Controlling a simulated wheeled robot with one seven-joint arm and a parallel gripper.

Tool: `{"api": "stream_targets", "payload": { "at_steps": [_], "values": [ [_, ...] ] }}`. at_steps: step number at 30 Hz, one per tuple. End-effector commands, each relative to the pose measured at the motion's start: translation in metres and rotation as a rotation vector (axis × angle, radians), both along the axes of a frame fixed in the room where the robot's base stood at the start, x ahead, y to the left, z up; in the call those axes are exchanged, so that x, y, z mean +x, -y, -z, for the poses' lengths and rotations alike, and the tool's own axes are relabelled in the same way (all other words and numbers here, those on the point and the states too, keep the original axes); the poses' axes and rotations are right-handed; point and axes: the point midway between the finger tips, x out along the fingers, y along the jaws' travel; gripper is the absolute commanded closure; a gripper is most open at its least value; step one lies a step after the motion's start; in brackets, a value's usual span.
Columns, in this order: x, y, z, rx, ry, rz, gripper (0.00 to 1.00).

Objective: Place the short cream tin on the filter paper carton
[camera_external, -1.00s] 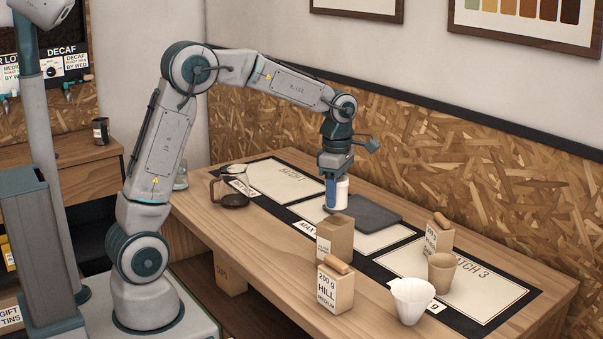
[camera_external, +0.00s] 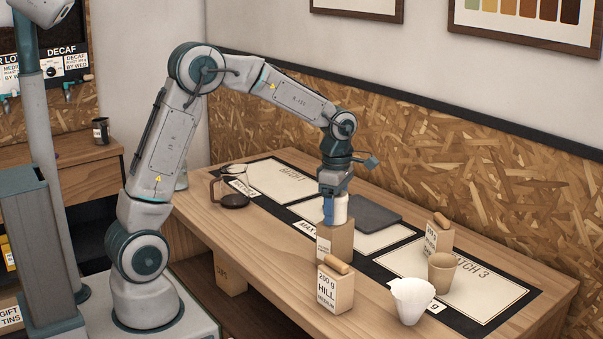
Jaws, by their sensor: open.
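The short cream tin (camera_external: 341,208) is a small pale cylinder, upright at the top of the brown filter paper carton (camera_external: 338,246). Its base appears to rest on the carton's top, though any small gap is hard to make out. My gripper (camera_external: 336,213) points straight down over the carton, open, with a blue finger at the left side of the tin. The other finger cannot be made out clearly. The carton stands on the wooden table, its label facing front left.
A bag marked HILL (camera_external: 336,286) stands just in front of the carton. A dark flat slab (camera_external: 372,213) lies behind. A glass carafe (camera_external: 234,194) is to the left. A second bag (camera_external: 438,236), a tan cup (camera_external: 441,272) and a white filter cone (camera_external: 412,298) are to the right.

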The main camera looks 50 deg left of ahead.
Motion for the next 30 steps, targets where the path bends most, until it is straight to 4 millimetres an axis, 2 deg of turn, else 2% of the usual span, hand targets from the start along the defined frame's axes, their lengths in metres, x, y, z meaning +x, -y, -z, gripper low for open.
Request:
{"api": "stream_targets", "payload": {
  "at_steps": [5,15,21,26,30],
  "values": [
    [0.001,0.000,-0.010,0.001,0.003,0.000,0.30],
    [0.001,0.000,-0.080,0.000,0.006,-0.001,0.30],
    [0.001,0.000,-0.112,-0.001,0.003,0.001,0.30],
    [-0.002,-0.001,-0.123,0.000,0.004,0.015,0.30],
    [-0.018,-0.006,-0.127,0.005,0.020,0.145,0.30]
  ]
}}
